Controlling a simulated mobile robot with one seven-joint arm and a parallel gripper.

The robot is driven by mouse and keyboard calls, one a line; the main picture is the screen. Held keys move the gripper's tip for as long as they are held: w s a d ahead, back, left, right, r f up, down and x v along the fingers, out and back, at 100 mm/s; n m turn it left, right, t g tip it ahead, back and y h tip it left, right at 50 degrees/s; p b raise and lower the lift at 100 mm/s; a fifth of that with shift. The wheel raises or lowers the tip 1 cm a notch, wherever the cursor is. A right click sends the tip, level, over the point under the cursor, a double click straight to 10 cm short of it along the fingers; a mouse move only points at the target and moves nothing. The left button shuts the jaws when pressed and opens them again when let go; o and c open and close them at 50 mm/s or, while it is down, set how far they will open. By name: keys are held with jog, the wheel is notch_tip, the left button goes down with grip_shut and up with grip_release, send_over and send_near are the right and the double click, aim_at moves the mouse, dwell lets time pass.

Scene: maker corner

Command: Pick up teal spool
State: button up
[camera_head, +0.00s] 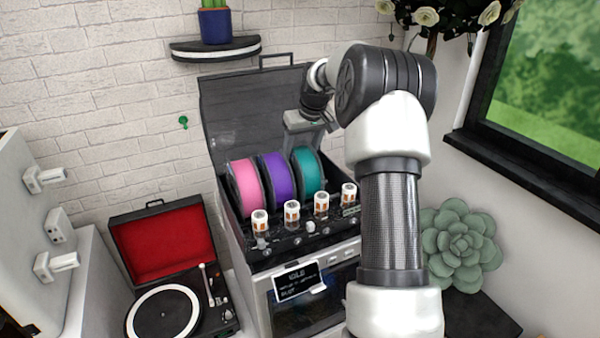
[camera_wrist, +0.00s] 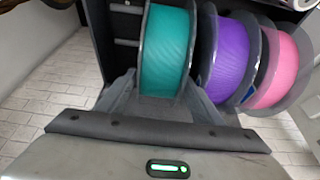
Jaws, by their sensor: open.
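The teal spool (camera_head: 307,170) stands upright in the open printer-like machine, rightmost of three spools in the head view. In the wrist view the teal spool (camera_wrist: 166,48) is near the top centre, in front of my gripper (camera_wrist: 160,98). The fingers are open and spread to either side of its lower edge, with nothing clamped. I cannot tell whether the fingers touch the spool.
A purple spool (camera_head: 275,180) stands close beside the teal one, with a pink spool (camera_head: 244,188) beyond it. The raised lid (camera_head: 240,105) is behind them. Several white-capped jars (camera_head: 292,212) line the front. A record player (camera_head: 165,310) stands at left, a succulent (camera_head: 458,245) at right.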

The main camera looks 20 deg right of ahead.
jog(key=shift+x, duration=0.95)
jog(key=shift+r, duration=0.1)
jog(key=shift+c, duration=0.3)
grip_shut()
jog(key=shift+w+r, duration=0.15)
jog(key=shift+r, duration=0.1)
